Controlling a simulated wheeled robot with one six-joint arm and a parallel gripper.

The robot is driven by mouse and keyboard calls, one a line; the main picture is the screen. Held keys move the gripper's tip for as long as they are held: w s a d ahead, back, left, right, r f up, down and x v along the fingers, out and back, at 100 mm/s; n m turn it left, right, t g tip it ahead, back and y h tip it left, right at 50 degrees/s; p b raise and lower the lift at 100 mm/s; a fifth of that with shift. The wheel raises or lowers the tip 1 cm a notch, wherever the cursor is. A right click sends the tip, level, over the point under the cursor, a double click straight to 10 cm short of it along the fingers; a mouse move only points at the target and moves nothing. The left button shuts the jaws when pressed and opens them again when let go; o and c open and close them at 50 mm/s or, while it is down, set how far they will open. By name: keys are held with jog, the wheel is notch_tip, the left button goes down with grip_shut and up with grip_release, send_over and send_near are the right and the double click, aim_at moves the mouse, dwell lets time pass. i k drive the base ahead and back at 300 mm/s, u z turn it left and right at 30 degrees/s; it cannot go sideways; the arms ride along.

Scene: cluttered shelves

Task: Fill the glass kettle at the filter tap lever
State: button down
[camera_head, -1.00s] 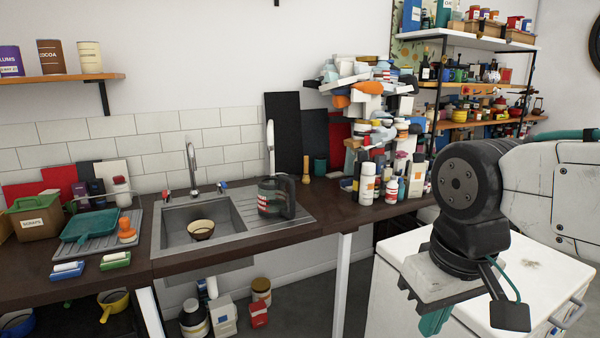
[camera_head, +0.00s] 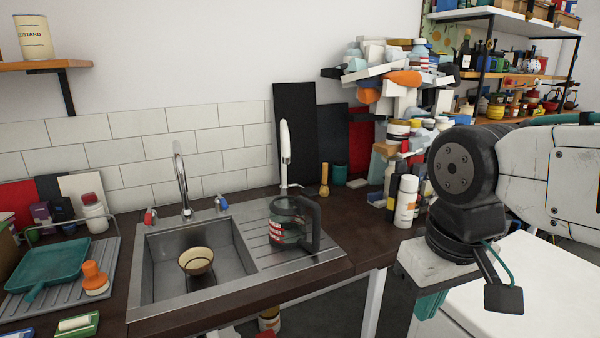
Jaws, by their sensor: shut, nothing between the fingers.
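The glass kettle (camera_head: 290,236) stands upright on the ribbed drainboard right of the sink, its dark handle to the right. I cannot tell how much water it holds. A slim white tap (camera_head: 285,150), apparently the filter tap, rises behind the kettle; its lever is hard to make out. My gripper (camera_head: 430,303) hangs at the lower right, right of the counter and well apart from the kettle. Its teal fingers point down, shut and empty, and partly hidden under the grey plate.
The sink (camera_head: 160,270) holds a bowl (camera_head: 196,261), below a chrome tap (camera_head: 182,185) with red and blue handles. White bottles (camera_head: 406,201) and a tall stacked pile (camera_head: 395,90) crowd the counter's right end. A white cabinet top (camera_head: 540,290) lies at lower right.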

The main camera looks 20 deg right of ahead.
aim_at(309, 191)
jog(key=u, duration=0.1)
jog(key=i, duration=1.1)
jog(key=u, duration=0.15)
